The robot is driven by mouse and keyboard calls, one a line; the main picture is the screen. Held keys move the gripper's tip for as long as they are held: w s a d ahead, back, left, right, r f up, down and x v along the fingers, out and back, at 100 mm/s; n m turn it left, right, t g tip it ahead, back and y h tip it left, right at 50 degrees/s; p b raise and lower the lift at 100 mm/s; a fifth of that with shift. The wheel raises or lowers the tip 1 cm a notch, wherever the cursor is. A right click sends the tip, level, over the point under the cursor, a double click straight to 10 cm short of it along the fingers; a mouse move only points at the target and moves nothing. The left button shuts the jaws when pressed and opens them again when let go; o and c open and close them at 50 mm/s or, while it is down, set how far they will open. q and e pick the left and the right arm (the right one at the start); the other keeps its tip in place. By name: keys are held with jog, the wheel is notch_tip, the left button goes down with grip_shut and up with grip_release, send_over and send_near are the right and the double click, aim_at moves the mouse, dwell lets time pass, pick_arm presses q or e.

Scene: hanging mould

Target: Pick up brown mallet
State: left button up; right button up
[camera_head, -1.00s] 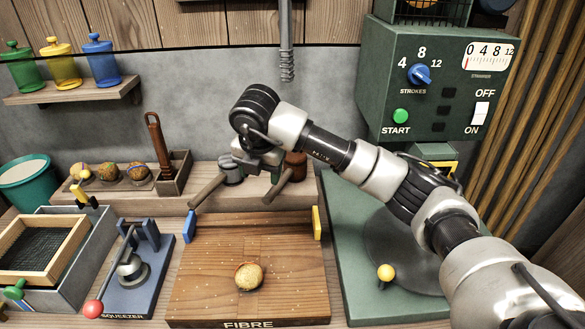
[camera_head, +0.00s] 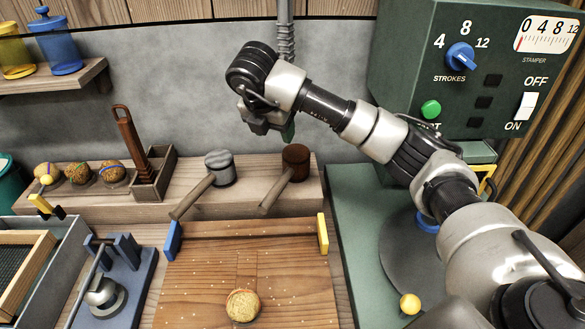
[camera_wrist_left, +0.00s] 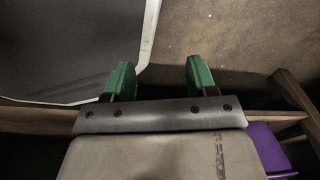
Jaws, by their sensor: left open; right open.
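The brown mallet lies on the wooden back ledge, its dark brown head (camera_head: 296,160) toward the back and its wooden handle sloping down to the front left. My right gripper (camera_head: 280,128) is above and slightly left of the brown mallet's head, open and empty, apart from the mallet. One green finger pad shows; the other is mostly hidden. My left gripper (camera_wrist_left: 160,82) shows in the left wrist view, its two green fingers spread with nothing between them.
A grey-headed mallet (camera_head: 220,167) lies left of the brown one on the ledge. A tall brown-handled tool (camera_head: 130,140) stands in a wooden box further left. A wooden board (camera_head: 200,280) holds a round tan ball (camera_head: 242,305). The green stamper machine (camera_head: 400,70) stands at right.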

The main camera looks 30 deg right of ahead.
jog(key=b, duration=0.6)
send_near(286, 173)
jog(key=shift+w+a+f, duration=0.1)
jog(key=shift+a+f, duration=0.15)
jog(key=shift+f, duration=0.4)
jog(key=b+x, duration=0.1)
jog(key=x, duration=0.3)
jog(key=shift+w+d+f, duration=0.1)
jog(key=shift+d+f, duration=0.05)
jog(key=shift+f, duration=0.1)
jog(key=x, duration=0.5)
jog(key=shift+d+f, duration=0.25)
jog(key=shift+d, duration=0.25)
pick_arm(q)
jog(key=w+d+r, duration=0.1)
jog(key=w+r, duration=0.3)
jog(key=w, duration=0.6)
jog(key=shift+w+d+r+t, duration=0.2)
jog(key=shift+w+d+t, duration=0.1)
jog(key=shift+d+t, duration=0.1)
pick_arm(e)
jog(key=shift+r, duration=0.1)
grip_shut()
